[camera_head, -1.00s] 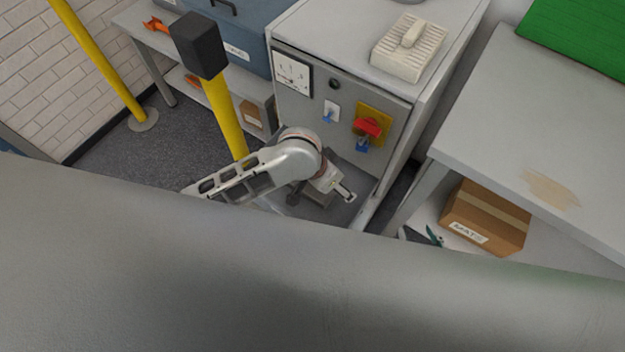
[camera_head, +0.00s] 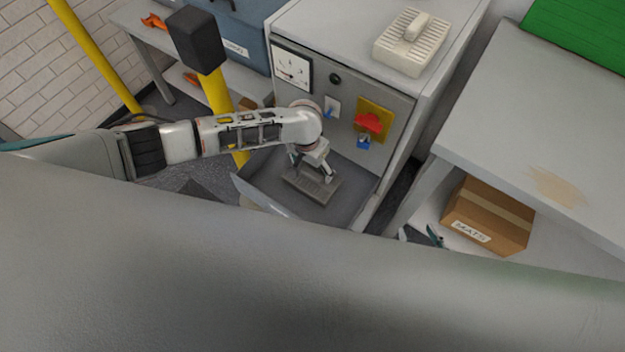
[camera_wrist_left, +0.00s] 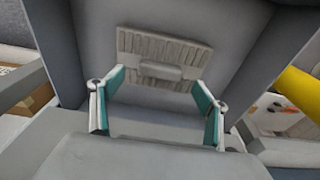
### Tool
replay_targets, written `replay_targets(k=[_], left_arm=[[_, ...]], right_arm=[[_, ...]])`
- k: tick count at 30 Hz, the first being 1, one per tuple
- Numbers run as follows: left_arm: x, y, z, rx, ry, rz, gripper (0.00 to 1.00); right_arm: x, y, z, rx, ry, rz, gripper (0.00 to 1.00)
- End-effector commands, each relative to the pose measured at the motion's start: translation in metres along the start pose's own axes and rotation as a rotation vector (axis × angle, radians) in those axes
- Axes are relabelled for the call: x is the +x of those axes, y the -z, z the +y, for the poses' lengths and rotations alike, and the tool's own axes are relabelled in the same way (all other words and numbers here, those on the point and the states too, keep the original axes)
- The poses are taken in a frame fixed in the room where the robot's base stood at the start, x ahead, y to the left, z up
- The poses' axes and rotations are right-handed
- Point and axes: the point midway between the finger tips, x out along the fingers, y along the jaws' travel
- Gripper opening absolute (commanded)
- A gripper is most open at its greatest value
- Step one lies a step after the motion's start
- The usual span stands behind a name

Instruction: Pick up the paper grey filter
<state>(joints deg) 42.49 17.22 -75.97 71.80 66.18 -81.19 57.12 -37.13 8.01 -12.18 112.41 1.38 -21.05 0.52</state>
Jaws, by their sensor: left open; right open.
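The grey filter (camera_head: 318,191) is a ribbed rectangular pad with a raised bar handle. It lies in the open drawer-like tray (camera_head: 353,180) at the front of the grey cabinet. In the left wrist view the filter (camera_wrist_left: 190,52) lies ahead of the fingers, with its handle across the middle. My left gripper (camera_head: 312,170) is over the filter, pointing down. Its two teal-padded fingers (camera_wrist_left: 160,98) are apart, with nothing between them at the tips. Part of the filter is hidden behind the gripper in the head view. My right gripper is not in view.
A cream ribbed filter (camera_head: 410,44) lies on the cabinet top. The cabinet front has a gauge (camera_head: 292,68) and a red switch (camera_head: 369,122). A yellow post (camera_head: 219,92) with a dark cap stands left of it. A cardboard box (camera_head: 490,215) sits under the right table.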

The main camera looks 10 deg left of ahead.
Motion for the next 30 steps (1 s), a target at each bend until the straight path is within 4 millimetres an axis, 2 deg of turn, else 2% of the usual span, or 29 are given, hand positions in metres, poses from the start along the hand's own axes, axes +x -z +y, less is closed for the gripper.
replay_targets(k=[1,6,14,15,21,23,30], left_arm=[[0.013,-0.002,0.000,0.000,0.001,-0.003,0.75],[0.030,-0.001,0.000,0.001,0.000,-0.001,0.75],[0.031,0.000,0.000,0.002,0.001,0.001,0.75],[0.031,0.000,0.000,0.002,0.000,0.001,0.72],[0.031,0.000,0.000,0.001,0.001,0.000,0.20],[0.030,0.000,0.000,0.001,0.000,0.002,0.08],[0.028,0.001,0.000,0.002,0.000,0.002,0.08]], right_arm=[[0.003,-0.008,-0.001,0.000,0.001,-0.004,0.42],[0.007,-0.018,-0.003,0.001,0.003,-0.013,0.42],[0.007,-0.017,-0.003,0.001,0.003,-0.012,0.42],[0.006,-0.016,-0.003,0.001,0.003,-0.011,0.42],[0.006,-0.013,-0.003,0.001,0.002,-0.005,0.42],[0.006,-0.012,-0.002,0.001,0.002,-0.004,0.42],[0.005,-0.011,-0.002,0.001,0.001,-0.003,0.42]])
